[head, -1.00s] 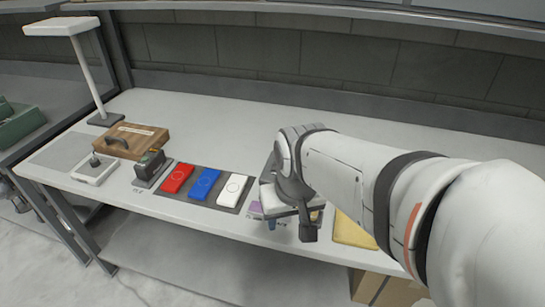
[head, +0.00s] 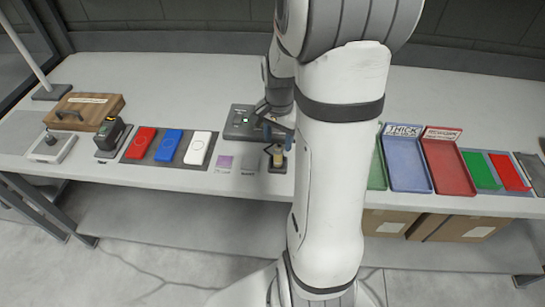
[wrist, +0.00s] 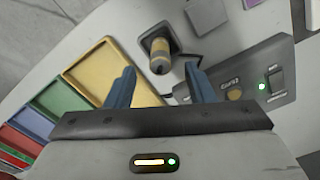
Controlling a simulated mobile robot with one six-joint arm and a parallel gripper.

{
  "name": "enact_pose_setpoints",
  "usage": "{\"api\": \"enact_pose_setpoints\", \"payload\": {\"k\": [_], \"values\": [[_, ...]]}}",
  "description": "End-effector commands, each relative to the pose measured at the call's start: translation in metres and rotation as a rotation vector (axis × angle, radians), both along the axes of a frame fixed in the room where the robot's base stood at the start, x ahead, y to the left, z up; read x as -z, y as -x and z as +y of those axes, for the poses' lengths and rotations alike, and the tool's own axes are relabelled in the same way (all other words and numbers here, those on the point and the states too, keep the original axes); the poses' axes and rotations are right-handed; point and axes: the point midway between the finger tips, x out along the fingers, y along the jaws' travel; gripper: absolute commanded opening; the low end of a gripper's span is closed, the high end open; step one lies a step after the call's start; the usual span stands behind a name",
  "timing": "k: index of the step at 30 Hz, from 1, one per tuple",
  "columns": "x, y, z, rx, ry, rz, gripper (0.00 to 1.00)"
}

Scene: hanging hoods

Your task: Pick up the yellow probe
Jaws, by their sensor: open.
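The yellow probe (wrist: 160,56) is a short, pale yellow cylinder with a dark band, sitting in a black holder (wrist: 150,38) on the bench. In the head view the probe (head: 278,159) is small, just beside my arm. My gripper (wrist: 158,70) is open, its two blue fingers apart. In the wrist view the probe lies between and just beyond the fingertips, and nothing is held. In the head view my gripper (head: 278,136) is right above the probe; how far apart they are is hard to tell.
A grey instrument box (head: 242,122) with a green light stands close by my gripper. A yellow tray (wrist: 103,70) lies on the other side. Red, blue and white blocks (head: 172,144) are to the left, blue and red trays (head: 447,167) to the right. The bench behind is mostly clear.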

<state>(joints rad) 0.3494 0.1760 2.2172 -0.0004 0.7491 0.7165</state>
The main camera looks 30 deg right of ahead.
Motion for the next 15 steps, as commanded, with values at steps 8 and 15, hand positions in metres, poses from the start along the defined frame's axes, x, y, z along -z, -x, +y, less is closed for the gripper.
{"api": "enact_pose_setpoints", "payload": {"k": [8,15], "values": [[0.034,-0.002,-0.001,-0.001,-0.002,0.005,0.49],[0.057,-0.003,-0.002,-0.001,-0.001,0.000,0.49]]}}
